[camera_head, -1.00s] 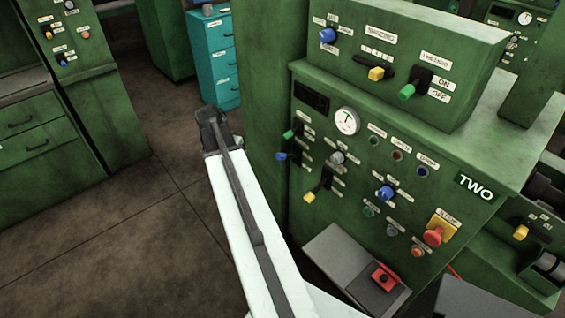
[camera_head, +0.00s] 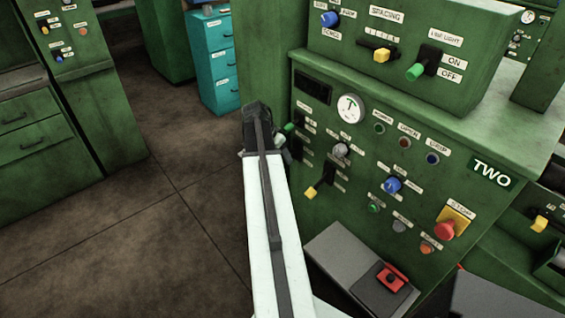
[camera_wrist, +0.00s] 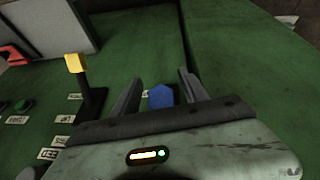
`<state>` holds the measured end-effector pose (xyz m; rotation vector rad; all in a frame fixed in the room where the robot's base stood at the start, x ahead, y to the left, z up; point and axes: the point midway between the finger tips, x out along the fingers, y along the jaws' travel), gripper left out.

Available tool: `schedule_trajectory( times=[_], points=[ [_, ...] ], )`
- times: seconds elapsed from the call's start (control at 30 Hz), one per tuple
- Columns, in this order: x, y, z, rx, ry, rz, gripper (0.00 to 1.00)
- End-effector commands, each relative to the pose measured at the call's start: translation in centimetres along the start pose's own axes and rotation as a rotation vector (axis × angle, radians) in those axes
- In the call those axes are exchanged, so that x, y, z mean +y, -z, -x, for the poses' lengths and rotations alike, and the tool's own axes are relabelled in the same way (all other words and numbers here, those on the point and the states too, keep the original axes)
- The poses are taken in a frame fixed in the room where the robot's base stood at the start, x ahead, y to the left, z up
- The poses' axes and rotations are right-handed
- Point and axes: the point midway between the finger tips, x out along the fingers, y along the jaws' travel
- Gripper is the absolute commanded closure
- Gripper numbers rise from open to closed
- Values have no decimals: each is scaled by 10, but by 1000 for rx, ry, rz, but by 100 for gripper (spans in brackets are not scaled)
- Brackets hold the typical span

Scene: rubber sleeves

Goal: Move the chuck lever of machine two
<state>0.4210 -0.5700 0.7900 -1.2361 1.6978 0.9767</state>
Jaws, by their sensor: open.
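Machine two (camera_head: 330,225) is a green cabinet with a "TWO" plate (camera_head: 491,173) on its front. On the left of its panel are a green-tipped lever (camera_head: 288,128) and a yellow-tipped lever (camera_head: 310,192). A blue knob (camera_wrist: 160,97) shows in the wrist view between my open gripper fingers (camera_wrist: 158,76); they look apart from it. The yellow-tipped lever (camera_wrist: 76,64) stands to the left there. In the head view my gripper (camera_head: 268,135) is at the panel's left edge and hides the blue knob. The lever labels are too small to read, so I cannot tell which is the chuck lever.
Other controls crowd the panel: a grey knob (camera_head: 341,150), a blue selector (camera_head: 392,185) and a red stop button (camera_head: 445,230). A grey box with a red part (camera_head: 391,278) juts out below. Floor (camera_head: 150,230) is free to the left.

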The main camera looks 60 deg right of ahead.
Motion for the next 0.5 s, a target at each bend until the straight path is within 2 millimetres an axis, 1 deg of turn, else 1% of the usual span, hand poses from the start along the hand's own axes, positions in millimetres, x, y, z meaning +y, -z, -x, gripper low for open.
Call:
schedule_trajectory(
  times=[0.03,0.2,0.23,0.27,0.3,0.37,0.4,0.43,0.5],
  points=[
    [0,0,-3,0,0,0,48],
    [0,1,-1,0,0,0,48],
    [0,1,-1,0,0,0,51],
    [0,1,-1,0,0,0,59],
    [0,1,-1,0,0,0,70],
    [0,1,-1,0,0,0,87],
    [1,1,-1,0,-1,0,98],
    [1,1,-1,-1,-1,0,100],
    [1,1,-1,-1,-1,0,100]
  ],
)
